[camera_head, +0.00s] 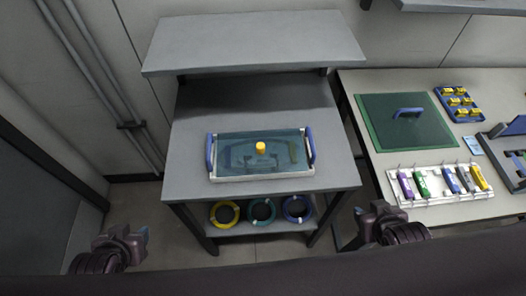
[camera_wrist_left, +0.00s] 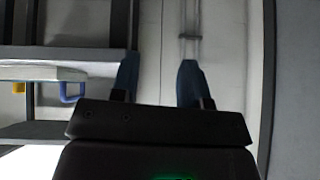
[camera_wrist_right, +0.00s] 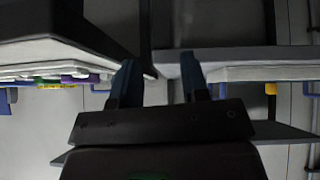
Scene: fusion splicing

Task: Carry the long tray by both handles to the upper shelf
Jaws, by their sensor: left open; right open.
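The long tray (camera_head: 262,178) is white with a bluish transparent cover and a yellow knob, and lies on the grey worktop of the workbench. Its blue left handle (camera_head: 209,152) and blue right handle (camera_head: 311,147) stand up at its two ends. The upper shelf (camera_head: 255,42) is a bare grey board above the back of the bench. My left gripper (camera_head: 140,240) is open and empty, in front and left of the bench. My right gripper (camera_head: 372,214) is open and empty, in front and right of the bench. Both are apart from the tray.
Yellow, green and blue coils (camera_head: 263,211) lie on the bench's lower shelf. A second table (camera_head: 385,152) on the right carries a green mat (camera_head: 380,138), a rack of colored items (camera_head: 440,184) and a blue tray of yellow parts (camera_head: 459,103). Pipes (camera_head: 100,85) run along the left wall.

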